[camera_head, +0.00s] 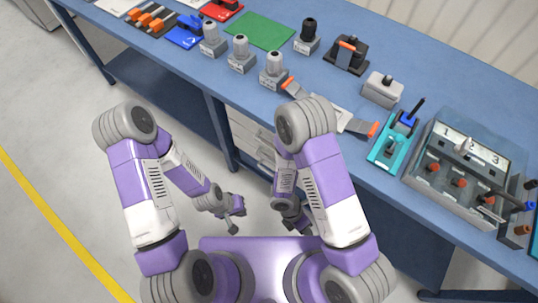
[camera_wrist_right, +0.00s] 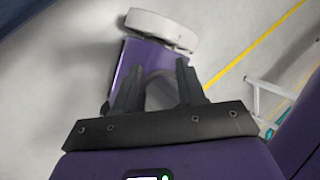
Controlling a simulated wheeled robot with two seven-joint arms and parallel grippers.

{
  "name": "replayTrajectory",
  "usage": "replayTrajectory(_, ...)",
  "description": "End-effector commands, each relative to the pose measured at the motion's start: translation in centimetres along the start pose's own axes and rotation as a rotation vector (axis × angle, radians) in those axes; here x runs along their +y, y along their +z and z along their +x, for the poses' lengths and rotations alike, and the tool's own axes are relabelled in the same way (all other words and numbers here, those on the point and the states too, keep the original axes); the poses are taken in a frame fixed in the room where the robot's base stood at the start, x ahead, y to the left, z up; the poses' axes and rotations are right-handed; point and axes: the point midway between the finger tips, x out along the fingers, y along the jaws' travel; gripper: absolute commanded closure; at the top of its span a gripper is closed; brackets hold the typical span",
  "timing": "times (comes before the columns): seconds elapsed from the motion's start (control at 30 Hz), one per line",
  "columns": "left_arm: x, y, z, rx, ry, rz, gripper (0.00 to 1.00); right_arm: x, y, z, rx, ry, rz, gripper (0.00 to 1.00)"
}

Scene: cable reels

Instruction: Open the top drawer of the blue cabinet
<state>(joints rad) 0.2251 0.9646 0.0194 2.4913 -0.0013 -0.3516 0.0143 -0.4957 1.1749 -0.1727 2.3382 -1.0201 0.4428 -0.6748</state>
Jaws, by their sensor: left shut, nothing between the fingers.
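A drawer unit with pale grey fronts (camera_head: 252,141) stands under the blue workbench, partly hidden by my right arm. A dark blue panel (camera_head: 400,243) shows under the bench further right; I cannot tell whether it belongs to the blue cabinet. No drawer is clearly seen pulled out. My left gripper (camera_head: 236,221) is shut and empty, low over the floor in front of the bench. My right gripper (camera_head: 292,216) hangs low, apart from the drawers, partly hidden by my arm. In the right wrist view its fingers (camera_wrist_right: 158,82) stand apart with nothing between them.
The blue workbench (camera_head: 350,95) runs across the back. It carries grey reel stands (camera_head: 240,58), a green mat (camera_head: 258,31), a teal holder (camera_head: 391,147) and a grey numbered tray (camera_head: 425,190). Bench legs (camera_head: 222,135) stand near the drawers. The floor (camera_head: 60,120) at left is clear.

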Motion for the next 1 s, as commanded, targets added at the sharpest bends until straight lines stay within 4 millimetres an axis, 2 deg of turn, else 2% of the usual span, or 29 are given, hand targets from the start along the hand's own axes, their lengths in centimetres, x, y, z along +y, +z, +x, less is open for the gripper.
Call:
replayTrajectory(0.03,-0.7,-0.1,1.8,0.001,0.000,0.001,1.00,1.7,1.8,1.1,-0.179,-0.005,-0.211,0.60)
replayTrajectory(0.1,-1.1,-0.2,3.1,0.001,0.000,0.001,1.00,4.2,4.7,0.5,-0.443,-0.029,-0.496,0.60)
replayTrajectory(0.17,-1.5,-0.2,4.2,0.001,0.000,0.001,1.00,7.0,6.6,-1.1,-0.676,-0.058,-0.713,0.60)
replayTrajectory(0.23,-1.9,-0.3,5.2,0.001,0.000,0.000,1.00,10.5,7.7,-3.9,-0.940,-0.098,-0.924,0.60)
replayTrajectory(0.3,-2.3,-0.3,6.1,0.001,0.000,0.000,1.00,13.7,7.5,-7.0,-1.183,-0.143,-1.087,0.60)
replayTrajectory(0.4,-2.6,-0.4,7.0,0.001,0.000,0.000,1.00,17.1,6.0,-10.9,-1.468,-0.200,-1.238,0.60)
replayTrajectory(0.5,-2.8,-0.4,7.5,0.001,0.000,0.001,1.00,19.0,4.3,-13.7,-1.656,-0.242,-1.316,0.60)
replayTrajectory(0.67,-2.9,-0.4,7.9,0.001,0.000,0.001,1.00,20.4,3.6,-15.3,-1.770,-0.267,-1.351,0.60)
replayTrajectory(1.0,-3.5,-0.5,9.4,0.001,0.000,0.001,1.00,23.8,7.3,-15.4,-1.766,-0.266,-1.350,0.60)
